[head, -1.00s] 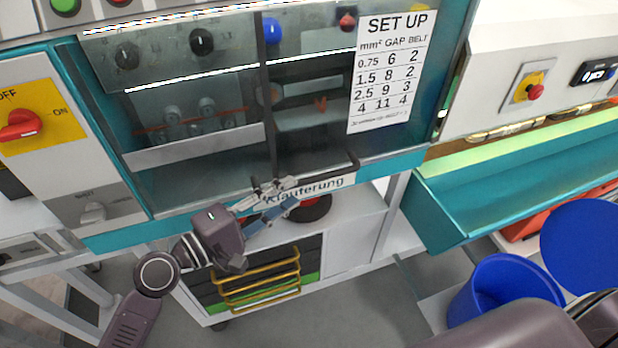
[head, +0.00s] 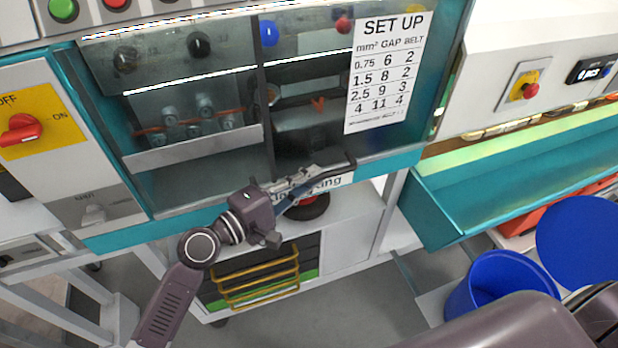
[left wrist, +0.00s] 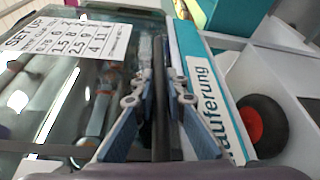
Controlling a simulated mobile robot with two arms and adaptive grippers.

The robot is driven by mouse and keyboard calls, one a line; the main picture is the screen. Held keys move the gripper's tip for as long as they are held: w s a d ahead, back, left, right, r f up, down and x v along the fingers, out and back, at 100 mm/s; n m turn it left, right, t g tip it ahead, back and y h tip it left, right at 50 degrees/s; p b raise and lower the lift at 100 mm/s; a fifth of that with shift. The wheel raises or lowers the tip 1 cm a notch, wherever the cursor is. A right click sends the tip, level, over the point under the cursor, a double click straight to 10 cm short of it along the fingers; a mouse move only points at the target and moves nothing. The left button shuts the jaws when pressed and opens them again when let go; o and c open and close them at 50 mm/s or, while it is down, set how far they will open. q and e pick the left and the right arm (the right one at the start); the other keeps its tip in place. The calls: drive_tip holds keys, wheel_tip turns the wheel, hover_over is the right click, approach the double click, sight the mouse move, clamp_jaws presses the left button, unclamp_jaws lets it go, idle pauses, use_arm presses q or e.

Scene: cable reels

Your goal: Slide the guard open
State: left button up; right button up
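The guard (head: 395,150) is a clear pane on the front of the teal-framed machine, bearing a white "SET UP" sheet (head: 388,75). A dark handle bar (head: 335,178) runs along its lower edge and shows lengthwise in the left wrist view (left wrist: 159,85). My left gripper (head: 308,178) is at this bar, above the white label strip. In the left wrist view its two fingers (left wrist: 158,95) are apart, one on each side of the bar, with gaps visible. Whether either finger touches it I cannot tell. My right gripper is not in view.
Rollers with an orange cable (head: 190,125) show behind the glass at left. A red switch (head: 22,128) is on the left panel. A teal trough (head: 510,185) and a blue bin (head: 490,285) stand at right. A cart with yellow rails (head: 258,280) is below.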

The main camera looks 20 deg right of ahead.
use_arm(q)
clamp_jaws()
drive_tip(key=shift+r, duration=0.1)
